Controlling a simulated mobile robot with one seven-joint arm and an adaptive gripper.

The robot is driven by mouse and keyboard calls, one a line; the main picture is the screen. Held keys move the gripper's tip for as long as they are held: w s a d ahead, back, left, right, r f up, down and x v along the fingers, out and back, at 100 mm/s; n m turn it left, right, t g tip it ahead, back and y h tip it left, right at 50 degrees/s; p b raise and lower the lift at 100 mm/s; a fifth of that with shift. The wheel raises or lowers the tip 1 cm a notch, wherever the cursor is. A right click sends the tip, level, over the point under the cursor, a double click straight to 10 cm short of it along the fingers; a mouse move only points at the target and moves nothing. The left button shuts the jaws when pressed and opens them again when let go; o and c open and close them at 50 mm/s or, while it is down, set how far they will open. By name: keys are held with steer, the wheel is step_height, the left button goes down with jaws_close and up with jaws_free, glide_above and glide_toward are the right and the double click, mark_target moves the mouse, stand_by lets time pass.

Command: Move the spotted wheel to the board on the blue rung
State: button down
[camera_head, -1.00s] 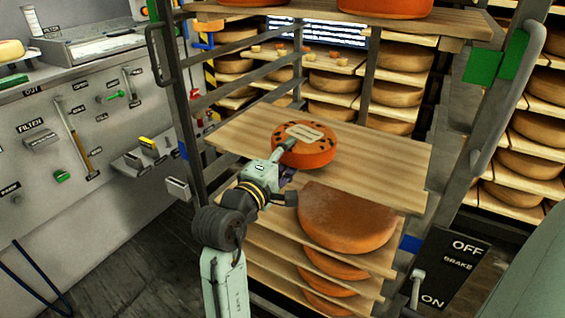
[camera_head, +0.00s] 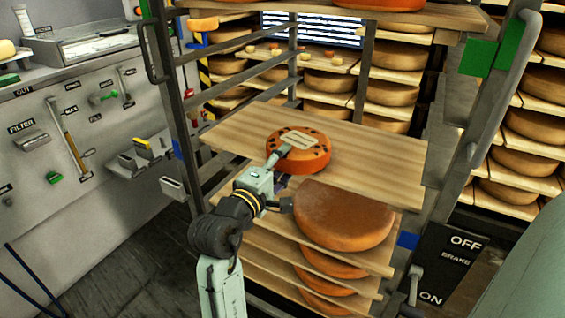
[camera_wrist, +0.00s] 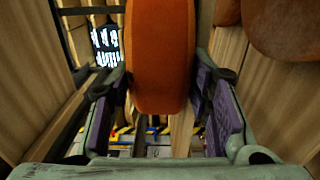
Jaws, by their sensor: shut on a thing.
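The spotted wheel (camera_head: 318,160) is orange with dark spots and a pale label on top. It lies flat at the middle board (camera_head: 375,165), which is otherwise bare; I cannot tell whether its underside touches the wood. My gripper (camera_head: 285,158) reaches in from the front and is shut on the spotted wheel's near side. In the wrist view the wheel (camera_wrist: 160,60) fills the gap between the fingers (camera_wrist: 165,105).
A large brown wheel (camera_head: 343,215) and several others sit on boards below. A top board (camera_head: 440,22) with orange wheels overhangs. Rack posts and a handle (camera_head: 500,90) stand at the sides. Bare wood lies right of the spotted wheel.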

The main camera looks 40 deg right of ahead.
steer(key=c, duration=1)
jaws_free()
steer(key=shift+o, duration=1.3)
steer(key=shift+f, duration=0.1)
steer(key=shift+f, duration=0.2)
steer(key=v, duration=0.7)
steer(key=shift+a+r, duration=0.2)
steer(key=shift+a, duration=0.15)
